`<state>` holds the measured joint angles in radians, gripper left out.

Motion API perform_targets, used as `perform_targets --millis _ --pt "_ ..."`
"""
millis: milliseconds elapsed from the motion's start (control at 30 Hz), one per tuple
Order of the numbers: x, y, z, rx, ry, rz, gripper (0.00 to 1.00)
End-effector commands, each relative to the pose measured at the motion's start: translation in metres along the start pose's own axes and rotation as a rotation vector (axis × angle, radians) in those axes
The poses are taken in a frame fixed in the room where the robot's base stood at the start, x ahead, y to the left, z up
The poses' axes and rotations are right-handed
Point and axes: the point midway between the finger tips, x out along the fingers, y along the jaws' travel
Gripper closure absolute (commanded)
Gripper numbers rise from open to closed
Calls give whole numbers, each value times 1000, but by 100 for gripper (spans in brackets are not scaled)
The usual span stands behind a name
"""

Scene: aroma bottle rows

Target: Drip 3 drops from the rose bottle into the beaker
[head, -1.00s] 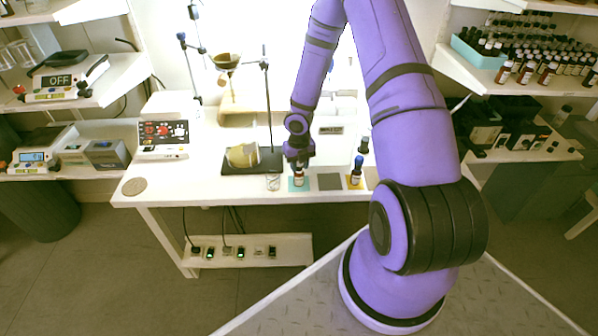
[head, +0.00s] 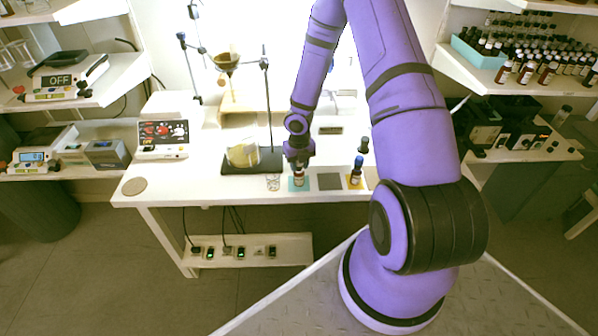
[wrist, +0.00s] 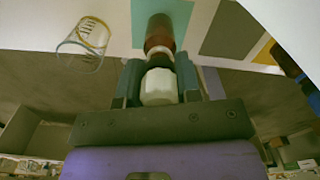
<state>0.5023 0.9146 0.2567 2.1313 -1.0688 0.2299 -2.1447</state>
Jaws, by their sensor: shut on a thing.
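My gripper (head: 299,162) is above the teal mat (head: 290,187) near the front edge of the white table. It is shut on a small amber bottle (head: 299,179) with a white part. In the wrist view the bottle (wrist: 159,38) shows between the fingers, with its white end (wrist: 159,86) toward the camera; its label cannot be read. Whether it rests on the mat or is just above it is not clear. The small glass beaker (head: 273,183) stands just left of the teal mat; it also shows in the wrist view (wrist: 82,46).
A blue-capped bottle (head: 356,172) stands on a yellow mat to the right, past an empty grey mat (head: 329,181). A dark-capped bottle (head: 363,146) stands behind it. A stand base (head: 268,165) with a glass vessel (head: 242,153) is behind the beaker.

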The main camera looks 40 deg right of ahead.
Motion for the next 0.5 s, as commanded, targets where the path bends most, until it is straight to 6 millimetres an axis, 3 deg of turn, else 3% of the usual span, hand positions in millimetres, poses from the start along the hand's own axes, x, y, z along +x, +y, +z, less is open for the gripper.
perform_targets --millis 333,500 --pt "-1 0 0 0 0 0 74" --pt "-15 0 1 4 -3 1 74"
